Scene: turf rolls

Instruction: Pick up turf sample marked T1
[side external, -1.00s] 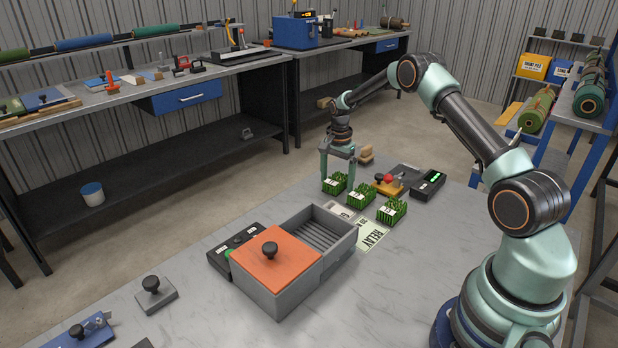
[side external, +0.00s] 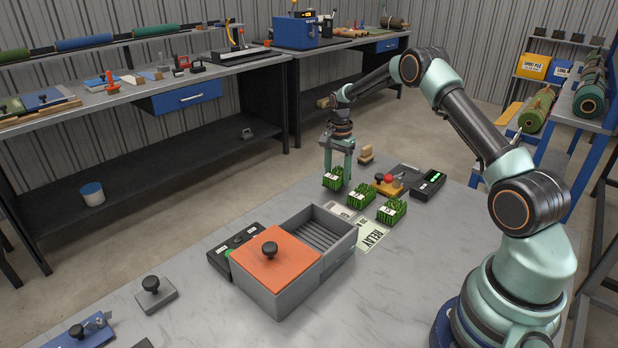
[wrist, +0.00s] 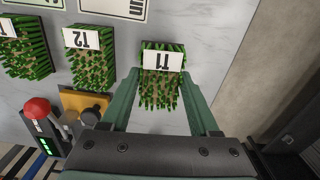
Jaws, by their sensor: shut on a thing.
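The turf sample marked T1 (side external: 332,180), a small green block with a white label, is the farthest of three in the side view. In the wrist view T1 (wrist: 160,85) sits between my fingers, its label upside down. My gripper (side external: 337,176) points down and is shut on T1, one finger on each side. T1 looks slightly tilted in the side view; I cannot tell how far it is off the table. The sample marked T2 (wrist: 90,65) stands beside it, apart from my gripper.
A third turf sample (side external: 391,211) stands nearer the camera. A yellow fixture with a red knob (side external: 388,179) is close on the right. A grey box with an orange lid (side external: 275,258) stands in front. The table's left far edge is near T1.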

